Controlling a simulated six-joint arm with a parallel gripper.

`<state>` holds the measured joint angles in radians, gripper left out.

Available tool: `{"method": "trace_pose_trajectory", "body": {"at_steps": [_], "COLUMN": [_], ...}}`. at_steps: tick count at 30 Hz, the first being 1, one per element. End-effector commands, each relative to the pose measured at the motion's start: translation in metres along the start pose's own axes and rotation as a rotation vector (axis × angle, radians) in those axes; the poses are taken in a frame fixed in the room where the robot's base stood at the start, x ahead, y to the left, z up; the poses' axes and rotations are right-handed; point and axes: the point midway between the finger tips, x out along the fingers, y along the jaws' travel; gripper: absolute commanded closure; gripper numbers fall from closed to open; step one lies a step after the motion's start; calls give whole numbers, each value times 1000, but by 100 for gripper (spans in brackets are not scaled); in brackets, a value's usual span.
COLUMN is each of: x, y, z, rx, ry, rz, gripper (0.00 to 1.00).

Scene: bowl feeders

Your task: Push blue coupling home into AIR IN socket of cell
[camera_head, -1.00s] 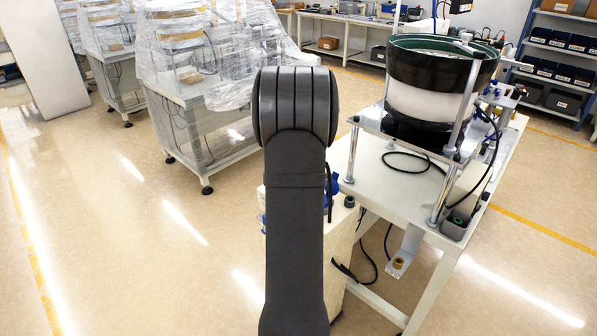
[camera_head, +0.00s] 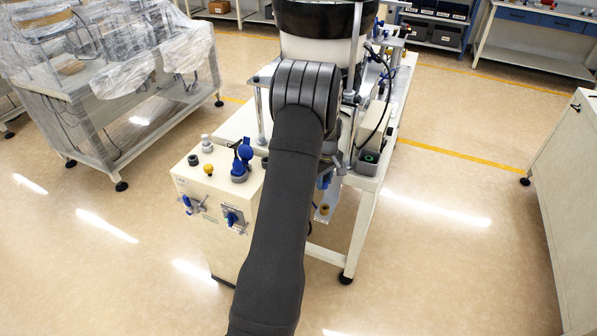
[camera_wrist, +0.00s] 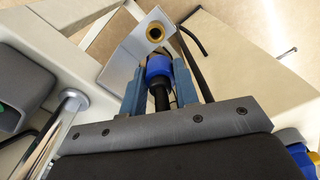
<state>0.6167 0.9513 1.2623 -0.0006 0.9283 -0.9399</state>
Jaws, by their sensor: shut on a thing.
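In the wrist view my gripper (camera_wrist: 158,74) is shut on the blue coupling (camera_wrist: 159,67), with one finger on either side of it. A black hose runs back from the coupling between the fingers. The brass AIR IN socket (camera_wrist: 155,32) sits on a bent silver bracket (camera_wrist: 125,65), just beyond the coupling's front end. The two look apart, with a short gap. In the head view the brass socket (camera_head: 324,210) and bracket show below the table edge, right of my arm. My arm hides most of the gripper there.
The feeder table (camera_head: 366,184) with its bowl (camera_head: 312,20) stands behind my arm. A cream cabinet (camera_head: 215,215) with blue valve handles is left of my arm. A round post (camera_wrist: 62,118) stands left of my gripper. Open floor lies to the right.

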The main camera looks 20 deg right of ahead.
Motion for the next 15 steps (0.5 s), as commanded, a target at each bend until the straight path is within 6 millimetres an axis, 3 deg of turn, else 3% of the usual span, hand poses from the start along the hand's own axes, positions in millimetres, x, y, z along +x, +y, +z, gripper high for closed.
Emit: {"method": "trace_pose_trajectory", "body": {"at_steps": [15], "x": [36], "y": [7], "z": [8], "rx": [-2], "ry": [-1], "rz": [-1], "gripper": [99]}}
